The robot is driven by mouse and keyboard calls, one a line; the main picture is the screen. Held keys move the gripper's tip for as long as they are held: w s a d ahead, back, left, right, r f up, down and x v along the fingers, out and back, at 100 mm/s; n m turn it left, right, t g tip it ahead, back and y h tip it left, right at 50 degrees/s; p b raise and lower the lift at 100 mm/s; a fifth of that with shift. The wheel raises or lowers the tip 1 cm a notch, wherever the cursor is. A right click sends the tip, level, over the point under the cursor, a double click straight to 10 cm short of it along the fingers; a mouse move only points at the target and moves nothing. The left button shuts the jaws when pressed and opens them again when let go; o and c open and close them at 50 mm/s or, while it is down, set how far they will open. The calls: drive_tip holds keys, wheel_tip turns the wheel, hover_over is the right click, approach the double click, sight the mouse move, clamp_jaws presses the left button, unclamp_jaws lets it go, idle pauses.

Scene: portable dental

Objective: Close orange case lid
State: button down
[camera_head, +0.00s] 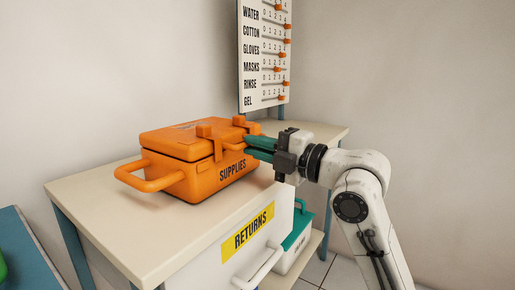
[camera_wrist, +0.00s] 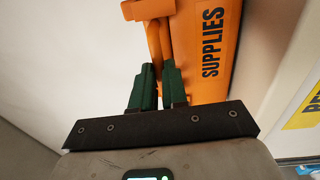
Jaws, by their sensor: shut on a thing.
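The orange case (camera_head: 190,178), marked SUPPLIES, stands on the cream tabletop. Its lid (camera_head: 175,139) lies down over the body, with a dark seam along the edge; I cannot tell whether it is fully seated. A loop handle (camera_head: 135,178) sticks out at the left end. My gripper (camera_head: 250,149) is at the case's right end, its green fingers shut on an orange bar that looks like the right handle. In the wrist view the fingers (camera_wrist: 158,80) pinch that bar beside the lettered front.
The cream tabletop (camera_head: 110,215) is clear in front of the case. Below it is a white RETURNS drawer (camera_head: 247,236) with a white handle. A teal-lidded box (camera_head: 297,235) sits on the lower shelf. A supply board (camera_head: 265,55) with orange sliders hangs behind.

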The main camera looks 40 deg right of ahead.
drive_tip(key=shift+w+a+f, duration=0.1)
drive_tip(key=shift+w+f, duration=0.05)
drive_tip(key=shift+f, duration=0.3)
drive_tip(key=c, duration=1.1)
unclamp_jaws()
drive_tip(key=shift+c, duration=0.2)
drive_tip(key=shift+r, duration=0.15)
drive_tip(key=shift+s+d, duration=0.2)
drive_tip(key=shift+s, duration=0.15)
drive_tip(key=p+v, duration=0.1)
drive_tip(key=v, duration=0.9)
